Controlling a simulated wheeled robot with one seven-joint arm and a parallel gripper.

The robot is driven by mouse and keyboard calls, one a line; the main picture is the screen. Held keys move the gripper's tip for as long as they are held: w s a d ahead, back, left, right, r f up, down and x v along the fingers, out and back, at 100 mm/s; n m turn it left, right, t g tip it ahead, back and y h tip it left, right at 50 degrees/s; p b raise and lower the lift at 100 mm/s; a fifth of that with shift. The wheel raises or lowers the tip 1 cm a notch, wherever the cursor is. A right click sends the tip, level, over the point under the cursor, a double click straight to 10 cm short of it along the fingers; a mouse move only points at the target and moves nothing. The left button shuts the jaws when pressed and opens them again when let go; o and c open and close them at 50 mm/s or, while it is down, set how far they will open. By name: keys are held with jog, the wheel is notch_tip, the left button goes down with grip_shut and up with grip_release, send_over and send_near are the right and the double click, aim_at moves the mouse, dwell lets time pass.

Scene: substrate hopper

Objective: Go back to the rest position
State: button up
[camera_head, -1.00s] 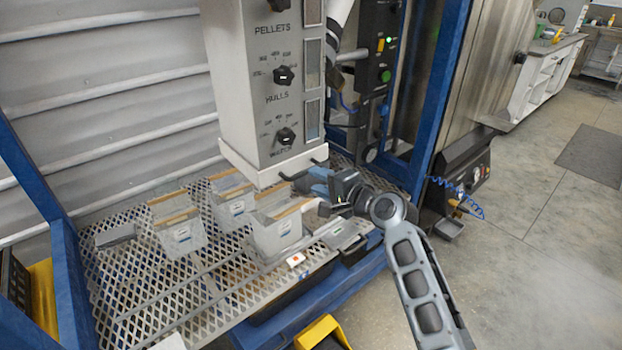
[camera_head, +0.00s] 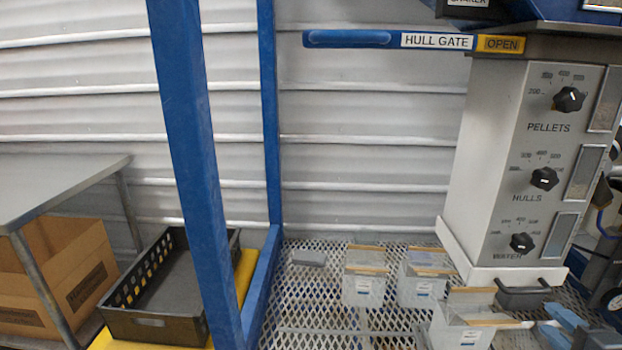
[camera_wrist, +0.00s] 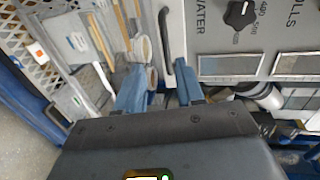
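My gripper (camera_head: 553,327) shows at the bottom right of the head view, with its blue fingers apart. In the wrist view its two fingers (camera_wrist: 161,90) also stand apart, with nothing visibly held between them. The fingers point toward the dark handle (camera_head: 523,295) at the bottom of the grey hopper (camera_head: 490,215). The handle also shows in the wrist view (camera_wrist: 166,42), beyond the fingers. I cannot tell whether a finger touches it. Most of my arm is outside the head view.
Several clear tubs (camera_head: 363,290) with tan strips stand on the mesh shelf (camera_head: 305,300) below and left of the hopper. A blue post (camera_head: 190,150) rises at the left. Beyond it are a black crate (camera_head: 150,328), a cardboard box (camera_head: 62,270) and a grey table (camera_head: 55,180).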

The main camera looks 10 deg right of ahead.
jog(key=s+a+f+n+g, duration=0.1)
jog(key=s+a+f+n, duration=0.25)
jog(key=s+a, duration=0.45)
jog(key=s+a+f+n, duration=0.3)
jog(key=s+a+n, duration=0.2)
jog(key=a, duration=0.5)
jog(key=s+a+r+n+y, duration=0.2)
jog(key=s+a+r+n, duration=0.2)
jog(key=s, duration=0.4)
jog(key=s+a+r+n+y, duration=0.2)
jog(key=s+a+r+n, duration=0.3)
jog(key=s+a+n, duration=0.2)
jog(key=shift+s+r+n+t, duration=0.3)
jog(key=shift+s+n+t, duration=0.1)
jog(key=shift+s+n, duration=0.35)
jog(key=shift+d, duration=0.15)
